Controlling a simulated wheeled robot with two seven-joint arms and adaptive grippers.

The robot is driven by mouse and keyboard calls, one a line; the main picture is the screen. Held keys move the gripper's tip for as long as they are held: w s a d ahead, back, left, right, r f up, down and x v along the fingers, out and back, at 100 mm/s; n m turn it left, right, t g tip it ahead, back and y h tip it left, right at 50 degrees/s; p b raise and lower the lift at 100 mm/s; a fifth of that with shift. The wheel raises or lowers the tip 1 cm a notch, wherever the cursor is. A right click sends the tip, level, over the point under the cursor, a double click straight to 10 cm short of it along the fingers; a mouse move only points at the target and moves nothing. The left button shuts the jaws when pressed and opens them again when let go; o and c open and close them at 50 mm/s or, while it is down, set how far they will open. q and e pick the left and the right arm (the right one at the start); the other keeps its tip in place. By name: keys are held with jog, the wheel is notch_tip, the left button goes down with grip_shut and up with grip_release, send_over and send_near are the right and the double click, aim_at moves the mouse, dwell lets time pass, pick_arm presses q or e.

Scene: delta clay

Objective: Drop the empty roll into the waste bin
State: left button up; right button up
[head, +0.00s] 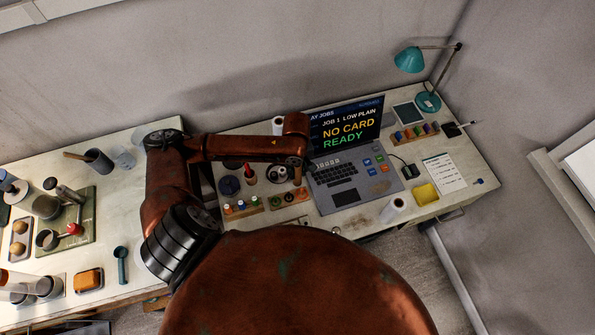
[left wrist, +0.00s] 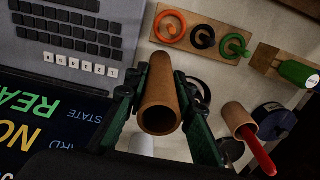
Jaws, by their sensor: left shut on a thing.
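The empty roll, a bare brown cardboard tube (left wrist: 164,75), is in my left gripper (left wrist: 165,90) in the left wrist view. The green fingers are on either side of it, and its open end faces the camera. I cannot make out a waste bin in either view. My right gripper is not in view.
A yellow sponge (head: 426,194) and a white roll (head: 392,211) lie near the desk's front edge. A teal lamp (head: 428,102) stands at the back right. Floor shows in front of the desk.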

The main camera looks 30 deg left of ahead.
pick_arm(q)
jog(key=o, duration=0.9)
jog(key=shift+o, duration=0.2)
